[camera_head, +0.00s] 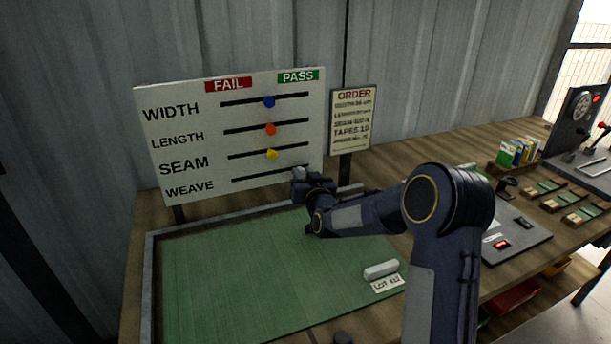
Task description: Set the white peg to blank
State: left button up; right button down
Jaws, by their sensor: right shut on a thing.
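A white board (190,137) stands at the back left, with rows WIDTH, LENGTH, SEAM and WEAVE and a dark slot in each. A red FAIL label (228,85) and a green PASS label (298,76) are at its top. My right gripper (299,174) is at the WEAVE slot (258,175), just below its right half, and is shut on the white peg, which the fingers mostly hide. A blue peg (269,102), an orange peg (270,129) and a yellow peg (272,155) sit near mid-slot in the upper rows. My left gripper is out of view.
An ORDER sign (352,120) stands right of the board. A green mat (250,265) in a grey frame lies in front, with a pale roll (381,269) and a LOT tag (386,283). Panels and small boxes fill the bench's right side. The mat's left part is clear.

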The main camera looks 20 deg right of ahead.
jog(key=a+b, duration=0.1)
jog(key=a, duration=0.3)
jog(key=a+b, duration=0.1)
jog(key=a, duration=0.2)
jog(key=shift+w+a, duration=0.2)
jog(key=shift+a, duration=0.2)
jog(key=shift+r, duration=0.1)
jog(key=c, duration=1.2)
grip_release()
jog(key=b, duration=0.1)
send_near(271, 172)
jog(key=shift+s+a, duration=0.1)
jog(key=shift+s, duration=0.9)
